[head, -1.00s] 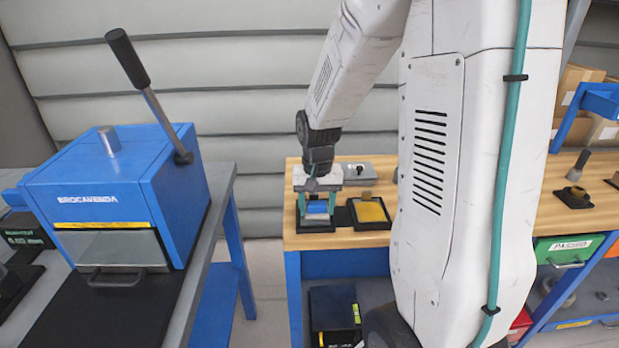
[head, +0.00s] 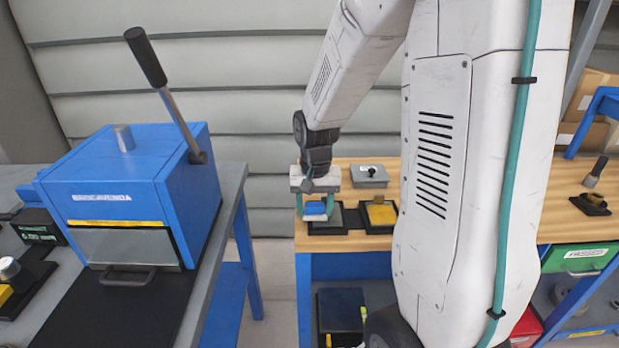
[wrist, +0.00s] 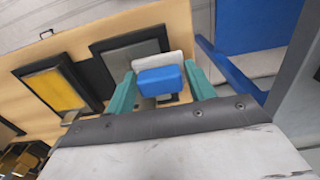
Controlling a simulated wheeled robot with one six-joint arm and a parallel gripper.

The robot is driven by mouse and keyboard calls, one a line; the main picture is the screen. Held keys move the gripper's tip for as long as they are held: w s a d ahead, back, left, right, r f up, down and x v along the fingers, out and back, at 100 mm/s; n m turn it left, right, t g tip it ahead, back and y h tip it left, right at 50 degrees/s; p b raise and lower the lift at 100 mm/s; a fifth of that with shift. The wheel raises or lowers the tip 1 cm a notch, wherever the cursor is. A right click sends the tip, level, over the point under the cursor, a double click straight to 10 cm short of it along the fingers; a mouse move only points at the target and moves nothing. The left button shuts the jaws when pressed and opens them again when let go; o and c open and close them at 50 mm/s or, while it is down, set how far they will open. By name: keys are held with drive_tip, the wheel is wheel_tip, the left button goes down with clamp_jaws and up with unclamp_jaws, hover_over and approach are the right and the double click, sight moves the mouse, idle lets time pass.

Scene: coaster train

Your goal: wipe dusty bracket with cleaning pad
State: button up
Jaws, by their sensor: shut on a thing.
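My gripper (head: 315,206) is shut on a blue pad with a pale layer at its far side, which I take to be the cleaning pad (wrist: 161,80). In the wrist view the teal fingers stand on both sides of the pad. In the head view the pad hangs at the left end of the wooden bench, by a grey-floored black tray (head: 340,215). That tray looks empty, though the gripper covers part of it. I cannot identify the dusty bracket in either view.
A black tray with a yellow plate (head: 381,213) lies right of the grey-floored one. A grey box (head: 369,176) stands behind. A blue press (head: 135,195) with a long lever stands on the left table, across a floor gap. My white arm blocks the centre right.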

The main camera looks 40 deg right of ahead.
sight(314, 205)
drive_tip(key=shift+d+r, duration=0.2)
drive_tip(key=shift+r, duration=1)
drive_tip(key=shift+s+a+r, duration=0.1)
drive_tip(key=shift+a+r, duration=0.15)
drive_tip(key=shift+r, duration=2.6)
drive_tip(key=shift+f, duration=0.25)
